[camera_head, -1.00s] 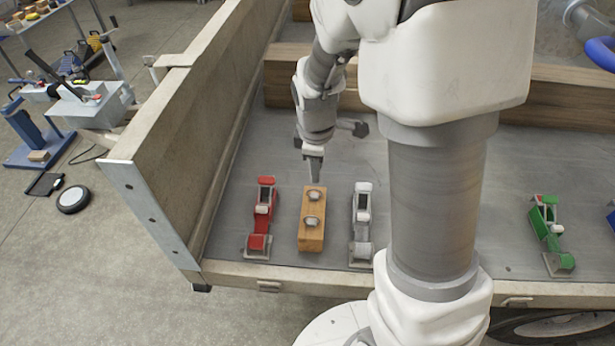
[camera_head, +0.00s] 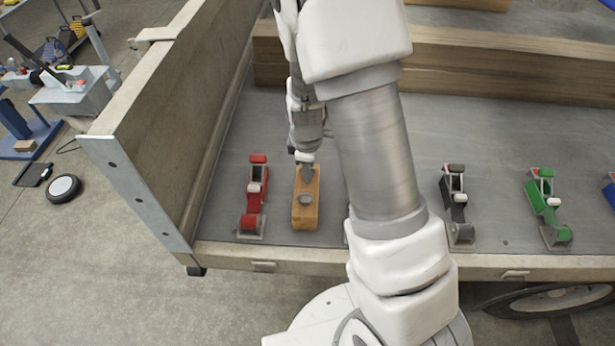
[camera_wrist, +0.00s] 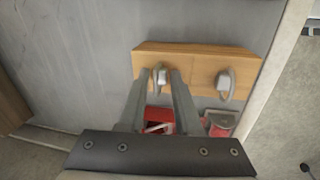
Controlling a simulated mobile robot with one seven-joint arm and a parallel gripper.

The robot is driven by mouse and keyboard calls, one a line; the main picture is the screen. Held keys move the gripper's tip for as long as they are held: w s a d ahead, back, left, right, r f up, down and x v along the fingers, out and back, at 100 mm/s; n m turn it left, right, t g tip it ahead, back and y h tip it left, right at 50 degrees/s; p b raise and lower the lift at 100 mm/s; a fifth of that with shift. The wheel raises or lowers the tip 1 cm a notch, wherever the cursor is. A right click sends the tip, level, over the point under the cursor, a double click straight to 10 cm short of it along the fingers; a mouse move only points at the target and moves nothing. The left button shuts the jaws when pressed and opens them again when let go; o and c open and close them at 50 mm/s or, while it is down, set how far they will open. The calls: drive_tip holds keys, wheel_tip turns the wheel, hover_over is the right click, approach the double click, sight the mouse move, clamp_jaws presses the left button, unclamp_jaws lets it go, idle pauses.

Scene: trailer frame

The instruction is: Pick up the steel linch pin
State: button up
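A wooden block (camera_head: 306,219) lies on the trailer bed and also shows in the wrist view (camera_wrist: 197,56). Two grey metal pin-like pieces stand on it. The nearer one (camera_head: 305,199) is in plain sight in the head view and is the right one in the wrist view (camera_wrist: 226,84). The other (camera_wrist: 160,75) is mostly hidden by my gripper in the head view. I cannot tell for sure which is the steel linch pin. My gripper (camera_wrist: 160,76) is open, pointing down at the block's far end, with that left pin between its fingertips, gaps showing on both sides.
A red latch-like device (camera_head: 255,195) lies close left of the block. Black (camera_head: 456,205) and green (camera_head: 547,205) ones lie to the right. The trailer's side wall (camera_head: 180,120) rises at left; timber beams (camera_head: 450,70) lie behind. My arm hides the bed right of the block.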

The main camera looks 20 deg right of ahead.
drive_tip(key=shift+c, duration=0.3)
clamp_jaws()
drive_tip(key=shift+r, duration=0.15)
